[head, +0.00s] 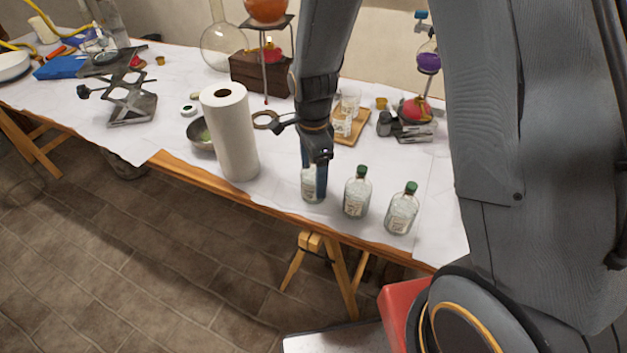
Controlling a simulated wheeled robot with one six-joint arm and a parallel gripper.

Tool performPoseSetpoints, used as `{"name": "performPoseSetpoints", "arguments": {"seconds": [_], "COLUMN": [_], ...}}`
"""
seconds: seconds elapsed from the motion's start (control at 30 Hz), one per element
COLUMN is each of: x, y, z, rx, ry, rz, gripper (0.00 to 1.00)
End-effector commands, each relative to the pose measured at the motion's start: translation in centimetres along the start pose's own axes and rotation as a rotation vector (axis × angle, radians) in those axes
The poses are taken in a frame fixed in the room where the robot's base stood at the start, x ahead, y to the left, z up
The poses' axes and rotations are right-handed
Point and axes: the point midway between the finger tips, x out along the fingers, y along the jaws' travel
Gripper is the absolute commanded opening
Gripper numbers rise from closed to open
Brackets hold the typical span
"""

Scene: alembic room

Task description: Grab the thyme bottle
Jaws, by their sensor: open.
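Three clear glass bottles stand in a row along the table's front edge. The left bottle (309,184) is partly hidden by my gripper, and its top does not show. The middle bottle (357,193) and the right bottle (402,209) each have a green cap and a pale label. The labels are too small to read, so I cannot tell which is thyme. My gripper (315,182) points down at the left bottle, with its fingers open around or just in front of it; I cannot tell which.
A white paper roll (230,132) stands upright left of the bottles. A wooden tray (352,138) with glasses lies behind my gripper. A metal stand (128,100) and a bowl (201,133) are further left. White paper covers the table (275,190).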

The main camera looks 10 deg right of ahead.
Motion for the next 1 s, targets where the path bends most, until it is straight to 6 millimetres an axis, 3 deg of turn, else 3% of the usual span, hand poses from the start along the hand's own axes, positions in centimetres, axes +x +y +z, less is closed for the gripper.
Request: {"name": "performPoseSetpoints", "arguments": {"seconds": [0.13,0.47,0.77,1.0], "x": [0.0,0.0,-0.2,-2.0], "y": [0.0,0.0,-0.1,-0.2], "z": [0.0,0.0,0.0,0.0], "rx": [0.0,0.0,0.0,0.0], "ry": [0.0,0.0,0.0,0.0], "rz": [0.0,0.0,-0.002,-0.004], "gripper": [0.75,0.19,0.17,0.17]}}
